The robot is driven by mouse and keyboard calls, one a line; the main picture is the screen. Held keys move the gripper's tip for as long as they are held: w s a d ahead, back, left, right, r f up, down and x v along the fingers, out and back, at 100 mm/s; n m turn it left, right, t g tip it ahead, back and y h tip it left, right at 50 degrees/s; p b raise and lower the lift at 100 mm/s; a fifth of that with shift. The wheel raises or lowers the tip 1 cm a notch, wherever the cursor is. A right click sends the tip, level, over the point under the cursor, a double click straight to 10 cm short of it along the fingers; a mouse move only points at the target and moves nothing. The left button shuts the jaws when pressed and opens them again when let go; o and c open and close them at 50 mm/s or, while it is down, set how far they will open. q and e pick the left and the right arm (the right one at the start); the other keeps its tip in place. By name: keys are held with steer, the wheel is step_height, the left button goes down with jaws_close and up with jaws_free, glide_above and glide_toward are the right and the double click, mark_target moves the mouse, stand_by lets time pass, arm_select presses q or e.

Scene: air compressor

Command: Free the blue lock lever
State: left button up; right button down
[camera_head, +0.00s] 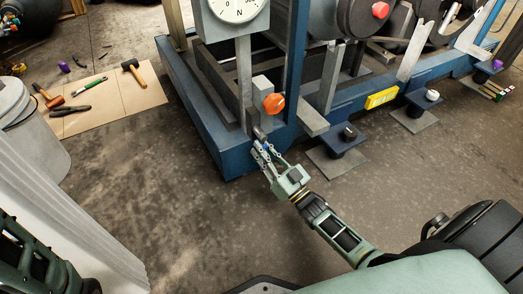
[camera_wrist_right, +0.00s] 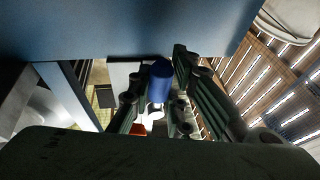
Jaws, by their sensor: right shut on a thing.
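The blue lock lever (camera_wrist_right: 160,82) shows in the right wrist view as a rounded blue cylinder between my right gripper's fingers (camera_wrist_right: 156,99). In the head view my right gripper (camera_head: 261,149) reaches the near corner of the blue compressor frame, just below an orange knob (camera_head: 274,103). It is shut on the lever, which is mostly hidden by the fingers there. A dark rod end (camera_head: 259,134) shows just above the fingertips. My left gripper is out of view; only part of my left arm shows at the lower left.
The blue frame (camera_head: 205,128) carries a dial gauge (camera_head: 238,8) and a yellow level (camera_head: 381,97). Feet stand on grey floor plates (camera_head: 337,163). Tools lie on a cardboard sheet (camera_head: 105,93) at left, near a grey bucket (camera_head: 30,125). Floor before the frame is clear.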

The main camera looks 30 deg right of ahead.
steer(key=shift+d+r, duration=0.1)
steer(key=c, duration=1.6)
jaws_free()
steer(key=shift+c, duration=0.2)
steer(key=shift+s, duration=0.15)
steer(key=v, duration=1.2)
